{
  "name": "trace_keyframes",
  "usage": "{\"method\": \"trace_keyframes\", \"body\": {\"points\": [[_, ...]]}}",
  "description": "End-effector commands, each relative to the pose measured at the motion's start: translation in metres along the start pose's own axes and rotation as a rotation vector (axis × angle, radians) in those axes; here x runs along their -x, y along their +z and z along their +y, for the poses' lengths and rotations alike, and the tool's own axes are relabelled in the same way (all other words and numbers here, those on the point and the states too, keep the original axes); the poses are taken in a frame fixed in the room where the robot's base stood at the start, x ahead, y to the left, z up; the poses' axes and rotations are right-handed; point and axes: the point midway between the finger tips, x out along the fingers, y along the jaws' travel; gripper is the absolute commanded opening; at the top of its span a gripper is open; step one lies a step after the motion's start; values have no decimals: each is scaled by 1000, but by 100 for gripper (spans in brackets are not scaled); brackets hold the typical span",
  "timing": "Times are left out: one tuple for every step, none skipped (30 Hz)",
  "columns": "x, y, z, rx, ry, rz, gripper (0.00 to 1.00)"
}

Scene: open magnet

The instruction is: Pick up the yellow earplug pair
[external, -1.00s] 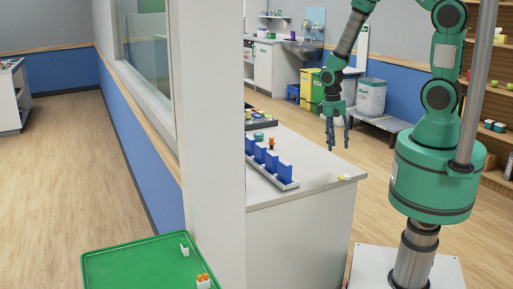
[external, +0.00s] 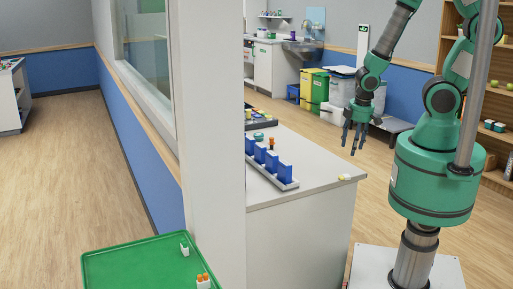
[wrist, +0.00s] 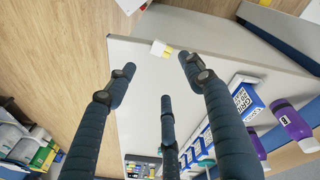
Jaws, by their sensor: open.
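The yellow earplug pair (external: 346,178) lies at the near right corner of the white counter (external: 318,188). In the wrist view it is a small white piece with yellow ends (wrist: 161,48), close to the counter edge, ahead of and between the fingertips. My gripper (external: 352,146) has dark fingers and points down, above and apart from the earplugs. In the wrist view my gripper (wrist: 160,78) has its fingers spread, with nothing between them.
A white rack with blue upright blocks (external: 271,162) stands on the counter's left part. Purple bottles (wrist: 292,122) show at the right of the wrist view. The counter around the earplugs is clear.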

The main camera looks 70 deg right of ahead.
Motion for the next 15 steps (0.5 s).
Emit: {"method": "trace_keyframes", "body": {"points": [[0,0,0,2,0,1,52],[0,0,0,2,0,1,52],[0,0,0,1,0,1,52],[0,0,0,1,0,0,52],[0,0,0,1,0,0,52],[0,0,0,1,0,0,52],[0,0,0,0,0,0,52],[0,0,0,0,0,0,52],[0,0,0,0,0,0,52],[-1,0,0,0,0,0,52],[-2,0,0,0,0,0,52],[-4,0,0,0,0,-1,52],[-6,0,0,0,0,-1,52],[-8,0,0,0,0,-1,52],[-12,0,0,-1,0,0,52]]}}
